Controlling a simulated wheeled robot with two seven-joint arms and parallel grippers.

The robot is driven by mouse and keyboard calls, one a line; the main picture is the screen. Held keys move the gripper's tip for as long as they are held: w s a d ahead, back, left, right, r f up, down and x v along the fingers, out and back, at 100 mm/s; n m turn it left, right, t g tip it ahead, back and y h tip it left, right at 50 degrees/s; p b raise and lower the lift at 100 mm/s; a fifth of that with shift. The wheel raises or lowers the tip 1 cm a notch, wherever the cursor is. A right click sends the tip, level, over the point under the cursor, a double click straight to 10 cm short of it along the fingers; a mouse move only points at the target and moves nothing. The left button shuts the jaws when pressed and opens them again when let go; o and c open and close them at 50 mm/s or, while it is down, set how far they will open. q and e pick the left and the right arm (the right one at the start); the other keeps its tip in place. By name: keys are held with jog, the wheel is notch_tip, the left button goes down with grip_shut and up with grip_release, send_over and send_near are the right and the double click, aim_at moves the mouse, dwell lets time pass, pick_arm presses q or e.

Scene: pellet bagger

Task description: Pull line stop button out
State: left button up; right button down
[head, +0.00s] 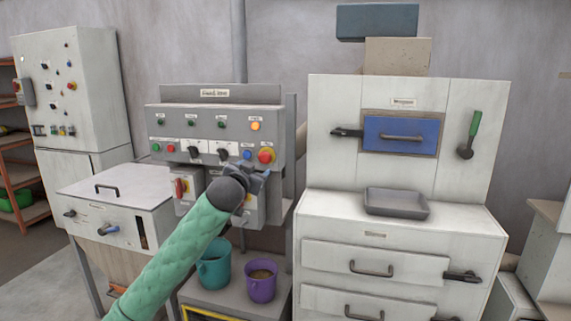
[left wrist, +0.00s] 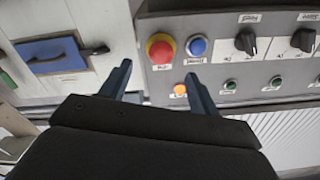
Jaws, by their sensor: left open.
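The line stop button is a red mushroom head on a yellow collar (head: 266,155), at the right end of the grey control panel (head: 210,136). In the left wrist view the red button (left wrist: 160,48) lies beyond and between my fingertips, beside a blue button (left wrist: 197,46). My left gripper (head: 259,174) is just below the button in the head view. Its two fingers (left wrist: 158,74) are spread with nothing between them, and the button looks clear of both. I cannot tell whether the button is pressed in. My right gripper is in neither view.
The panel also carries dark selector knobs (left wrist: 246,42), green buttons and a lit orange lamp (left wrist: 181,90). Switch boxes hang below it. Teal (head: 214,268) and purple (head: 261,284) buckets stand underneath.

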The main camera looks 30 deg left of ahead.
aim_at(264, 160)
pick_arm(q)
jog(key=shift+n, duration=0.5)
jog(key=p+x, duration=0.1)
jog(key=x, duration=0.5)
jog(key=shift+a+r, duration=0.15)
jog(key=shift+a, duration=0.05)
jog(key=shift+w+p, duration=0.35)
jog(key=shift+w, duration=0.25)
jog(key=shift+w+a, duration=0.2)
jog(key=shift+w, duration=0.1)
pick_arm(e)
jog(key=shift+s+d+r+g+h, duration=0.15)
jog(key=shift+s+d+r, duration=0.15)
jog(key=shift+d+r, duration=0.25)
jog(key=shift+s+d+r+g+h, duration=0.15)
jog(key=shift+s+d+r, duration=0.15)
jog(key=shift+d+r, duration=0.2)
pick_arm(q)
grip_shut()
jog(key=shift+s+d+p, duration=0.25)
jog(key=shift+s+p, duration=0.05)
jog(key=shift+s, duration=0.25)
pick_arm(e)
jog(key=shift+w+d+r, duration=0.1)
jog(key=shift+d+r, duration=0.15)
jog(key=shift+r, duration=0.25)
